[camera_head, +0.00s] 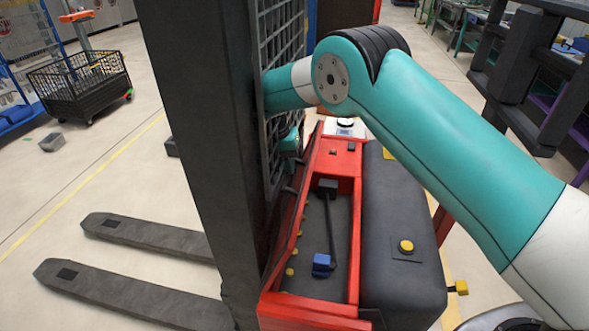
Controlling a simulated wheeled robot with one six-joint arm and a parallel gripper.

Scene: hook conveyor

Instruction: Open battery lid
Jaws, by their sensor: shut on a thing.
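A forklift truck stands in the middle of the view with a red battery compartment (353,240). The compartment is open at the top. Inside are a dark battery (310,245) with several yellow caps and a black cable with a blue connector (322,264). The red battery lid (297,205) stands raised along the compartment's left side, close to the mast, seen nearly edge-on. My gripper (288,172) is at the lid's left side near its far end, shut on it. The fingertips are small and partly hidden by the mast and the lid.
The dark mast (200,150) and its mesh guard (280,40) stand close to my arm. Two forks (130,290) reach out left over the floor. A grey cover with a yellow button (406,246) lies right of the compartment. A wire cart (80,85) stands at the far left.

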